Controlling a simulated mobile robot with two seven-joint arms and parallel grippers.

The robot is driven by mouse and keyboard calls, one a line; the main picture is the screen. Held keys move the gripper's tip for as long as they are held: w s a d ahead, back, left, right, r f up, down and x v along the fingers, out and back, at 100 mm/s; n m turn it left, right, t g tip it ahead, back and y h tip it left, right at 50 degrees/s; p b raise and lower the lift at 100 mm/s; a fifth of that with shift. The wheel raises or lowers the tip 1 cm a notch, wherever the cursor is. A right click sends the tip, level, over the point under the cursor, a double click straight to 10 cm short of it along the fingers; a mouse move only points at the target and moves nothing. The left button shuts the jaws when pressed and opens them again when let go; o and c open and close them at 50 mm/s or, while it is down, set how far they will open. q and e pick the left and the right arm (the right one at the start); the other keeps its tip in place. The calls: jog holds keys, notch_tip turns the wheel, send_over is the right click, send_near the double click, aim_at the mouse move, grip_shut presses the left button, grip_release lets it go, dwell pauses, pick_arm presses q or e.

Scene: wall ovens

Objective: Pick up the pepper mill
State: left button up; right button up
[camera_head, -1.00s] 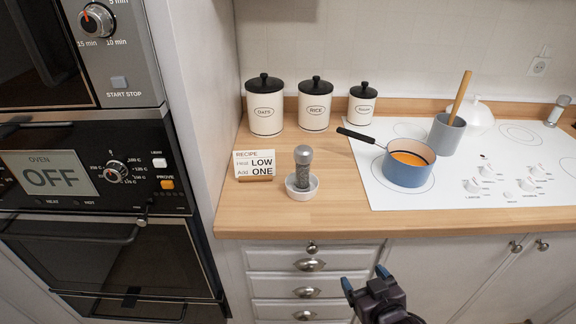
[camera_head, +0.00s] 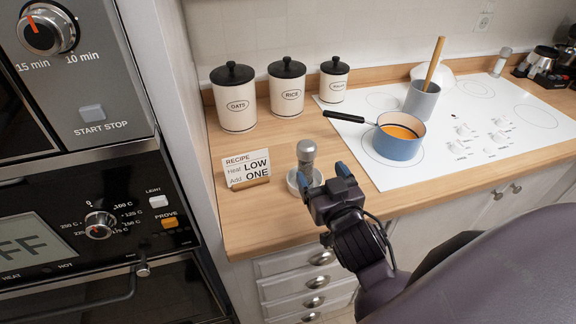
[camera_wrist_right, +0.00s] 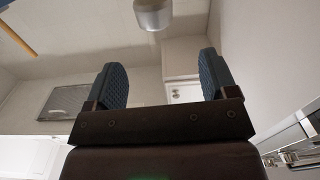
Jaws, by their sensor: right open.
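The pepper mill (camera_head: 306,157) has a silver-grey top and stands upright in a small white dish (camera_head: 293,181) on the wooden counter. My right gripper (camera_head: 328,173) is open, just in front of the mill and slightly to its right, hiding part of the mill's lower body and the dish. In the right wrist view the open fingers (camera_wrist_right: 163,85) have nothing between them. A silver, rounded end, likely the mill's top (camera_wrist_right: 153,14), shows beyond them at the upper edge. My left gripper is not in view.
A recipe card (camera_head: 247,169) stands left of the mill. Canisters for oats (camera_head: 236,103) and rice (camera_head: 288,92) stand behind, with a third beside them. A blue saucepan (camera_head: 398,142) sits on the white hob at right. The oven cabinet borders the left.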

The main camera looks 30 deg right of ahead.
aim_at(311, 151)
jog(key=shift+m, duration=0.3)
jog(key=x, duration=0.4)
jog(key=shift+w+d, duration=0.2)
jog(key=shift+d, duration=0.05)
jog(key=shift+w+d+p, duration=0.15)
jog(key=shift+w+p, duration=0.15)
jog(key=shift+w, duration=0.1)
jog(key=shift+p+x, duration=0.4)
jog(key=shift+x, duration=2.3)
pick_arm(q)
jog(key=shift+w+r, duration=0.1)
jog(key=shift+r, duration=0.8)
pick_arm(e)
jog(key=shift+d, duration=0.1)
jog(key=shift+s, duration=0.1)
jog(key=c, duration=0.6)
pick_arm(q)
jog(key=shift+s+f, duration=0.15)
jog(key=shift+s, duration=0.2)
pick_arm(e)
jog(key=c, duration=0.8)
